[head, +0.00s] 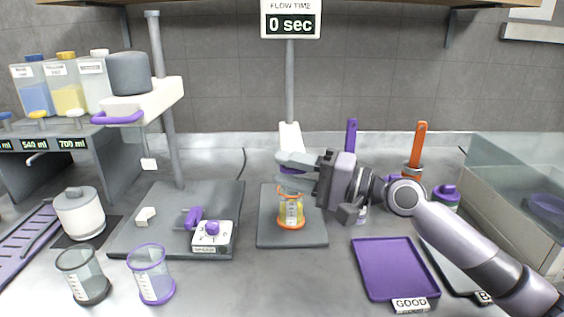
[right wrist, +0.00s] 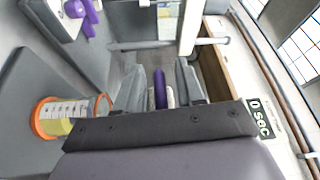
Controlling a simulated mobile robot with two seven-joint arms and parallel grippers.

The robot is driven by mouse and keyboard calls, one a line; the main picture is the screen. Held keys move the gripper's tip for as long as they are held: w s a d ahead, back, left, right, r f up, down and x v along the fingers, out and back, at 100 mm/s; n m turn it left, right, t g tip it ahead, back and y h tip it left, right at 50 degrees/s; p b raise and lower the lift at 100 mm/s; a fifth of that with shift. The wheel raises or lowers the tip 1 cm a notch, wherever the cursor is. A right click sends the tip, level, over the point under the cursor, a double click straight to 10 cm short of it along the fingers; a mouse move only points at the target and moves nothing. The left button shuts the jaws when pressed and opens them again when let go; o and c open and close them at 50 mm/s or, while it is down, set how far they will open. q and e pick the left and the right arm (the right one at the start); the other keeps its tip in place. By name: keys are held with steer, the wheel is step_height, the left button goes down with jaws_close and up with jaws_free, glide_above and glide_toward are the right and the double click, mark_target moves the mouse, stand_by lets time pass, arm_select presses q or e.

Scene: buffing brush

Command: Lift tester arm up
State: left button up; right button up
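The flow-time tester stands at the centre of the head view, with a grey base plate (head: 320,232), a post and a white tester arm (head: 290,137). A purple handle lies at the arm's low end and shows in the right wrist view (right wrist: 160,90). My right gripper (head: 287,168) reaches in from the right at this end. Its two fingers (right wrist: 161,92) are apart, one on each side of the handle; I cannot tell whether they touch it. An orange-rimmed cup (head: 291,214) with yellow content stands below the gripper. My left gripper is not in view.
The display (head: 291,22) reads 0 sec. A purple tray (head: 390,268) marked GOOD lies front right. A stand with a grey cylinder (head: 128,73) is on the left. Two cups (head: 152,277) stand at the front left. Purple and orange-handled tools (head: 417,145) stand behind my right arm.

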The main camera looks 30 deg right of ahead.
steer(key=shift+x, duration=0.85)
steer(key=shift+c, duration=0.3)
jaws_close()
steer(key=shift+d+r, duration=0.1)
steer(key=shift+d, duration=0.05)
